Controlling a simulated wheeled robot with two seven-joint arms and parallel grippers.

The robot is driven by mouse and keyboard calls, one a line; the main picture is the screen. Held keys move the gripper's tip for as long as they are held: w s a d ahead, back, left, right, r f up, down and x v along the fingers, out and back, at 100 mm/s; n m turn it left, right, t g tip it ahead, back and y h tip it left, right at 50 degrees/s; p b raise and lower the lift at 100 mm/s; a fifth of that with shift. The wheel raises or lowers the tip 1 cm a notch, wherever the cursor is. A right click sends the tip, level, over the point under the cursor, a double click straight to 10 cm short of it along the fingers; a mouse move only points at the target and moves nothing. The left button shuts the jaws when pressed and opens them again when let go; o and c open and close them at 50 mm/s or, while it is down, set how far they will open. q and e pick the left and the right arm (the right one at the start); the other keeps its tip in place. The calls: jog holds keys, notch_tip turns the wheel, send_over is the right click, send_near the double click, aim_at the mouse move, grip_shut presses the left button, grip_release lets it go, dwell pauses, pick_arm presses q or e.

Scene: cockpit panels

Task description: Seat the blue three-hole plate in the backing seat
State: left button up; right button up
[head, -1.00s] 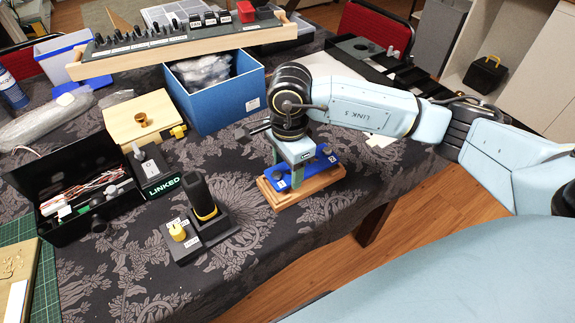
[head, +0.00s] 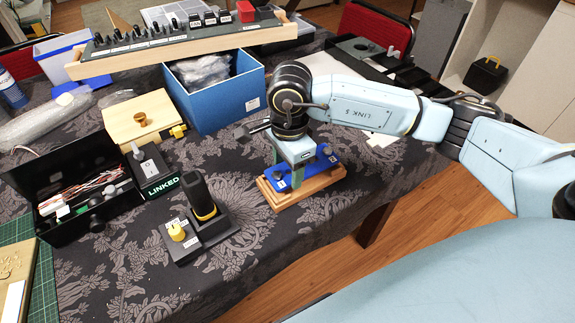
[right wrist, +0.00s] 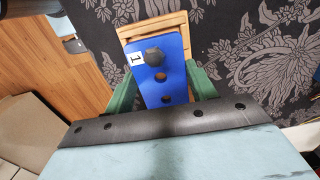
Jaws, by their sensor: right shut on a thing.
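The blue plate (head: 322,163) is at a wooden base (head: 329,183) near the table's front edge. In the right wrist view the blue plate (right wrist: 174,88) carries a white label "1", a dark hexagonal knob at its far end and two open holes. The wooden base (right wrist: 134,33) shows beyond and beneath it. My right gripper (head: 299,181) points down, its green fingers shut on the plate from both sides; they also show in the right wrist view (right wrist: 163,97). I cannot tell whether the plate lies fully flat in the base. My left gripper is out of view.
A black joystick unit (head: 204,205) with a yellow knob stands left of the base. A blue box (head: 228,98), a black open case (head: 72,222) and a wooden block (head: 125,115) stand further left and back. Patterned cloth right around the base is clear.

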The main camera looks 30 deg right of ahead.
aim_at(288, 172)
dwell(0.5)
jog(key=shift+f+b, duration=0.15)
jog(key=shift+b, duration=0.2)
jog(key=shift+f+b, duration=0.3)
jog(key=shift+f, duration=0.05)
jog(key=shift+f+b, duration=0.55)
jog(key=shift+f, duration=0.05)
jog(key=o, duration=1.2)
notch_tip(288, 172, up, 8)
jog(key=p, duration=0.5)
jog(key=shift+d, duration=0.15)
